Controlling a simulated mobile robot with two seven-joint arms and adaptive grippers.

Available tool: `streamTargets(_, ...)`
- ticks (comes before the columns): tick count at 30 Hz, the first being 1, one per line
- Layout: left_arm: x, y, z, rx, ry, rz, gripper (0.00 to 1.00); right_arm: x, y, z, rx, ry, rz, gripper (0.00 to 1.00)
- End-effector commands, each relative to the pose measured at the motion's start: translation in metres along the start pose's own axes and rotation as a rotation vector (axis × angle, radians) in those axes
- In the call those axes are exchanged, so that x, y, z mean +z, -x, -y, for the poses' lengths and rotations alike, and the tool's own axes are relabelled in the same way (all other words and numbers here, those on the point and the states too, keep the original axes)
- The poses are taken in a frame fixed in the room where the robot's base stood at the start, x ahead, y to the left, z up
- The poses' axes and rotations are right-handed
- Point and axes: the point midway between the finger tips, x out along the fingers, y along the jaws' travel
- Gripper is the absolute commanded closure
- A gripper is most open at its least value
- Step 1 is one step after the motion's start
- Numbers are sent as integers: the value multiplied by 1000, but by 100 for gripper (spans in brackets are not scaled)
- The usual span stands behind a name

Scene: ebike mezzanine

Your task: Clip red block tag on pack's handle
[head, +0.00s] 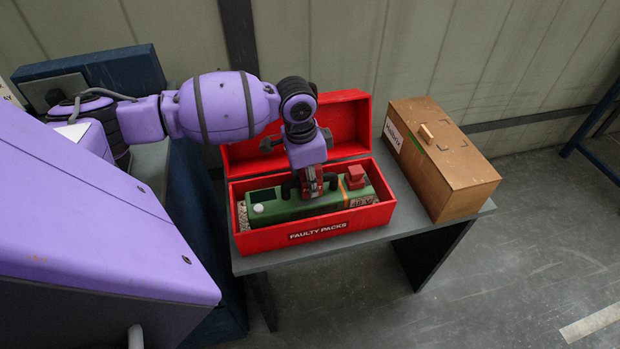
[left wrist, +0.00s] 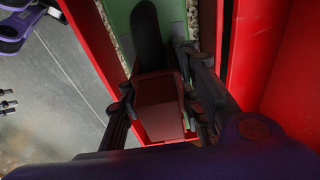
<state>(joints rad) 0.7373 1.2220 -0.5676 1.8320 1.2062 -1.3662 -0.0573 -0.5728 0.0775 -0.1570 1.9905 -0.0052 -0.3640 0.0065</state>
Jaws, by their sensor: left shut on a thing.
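The green pack (head: 280,211) lies in the open red box (head: 250,242), on pale filling. Its dark handle (head: 288,187) stands on top; it also shows in the left wrist view (left wrist: 147,35). My left gripper (head: 312,186) points down over the handle, near the middle of the pack. It is shut on the red block tag (left wrist: 160,103), which sits between the fingers at the handle's end in the left wrist view. The fingers partly hide the tag, so I cannot tell whether it is around the handle or only against it.
A red block-shaped part (head: 355,177) is on the pack's right end. The box's raised lid (head: 345,125) stands behind. A closed wooden box (head: 450,170) is to the right on the grey table (head: 470,212). Free floor lies right of the table.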

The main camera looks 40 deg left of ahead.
Motion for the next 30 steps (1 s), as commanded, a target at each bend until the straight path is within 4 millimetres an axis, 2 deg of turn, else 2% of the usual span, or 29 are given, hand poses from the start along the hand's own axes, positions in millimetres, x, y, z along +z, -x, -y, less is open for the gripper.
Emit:
streamTargets(13, 1, -3, -1, 1, 0, 1, 94, 0, 0, 0, 0, 0, 1, 46)
streamTargets(14, 1, -3, -1, 1, 0, 1, 65, 0, 0, 0, 0, 0, 1, 46)
streamTargets(18, 1, -3, -1, 1, 0, 1, 47, -1, 0, 0, 0, 0, -1, 46)
streamTargets(30, 0, 3, 0, -1, 0, 0, 46, 0, 1, -1, 0, 4, 0, 46)
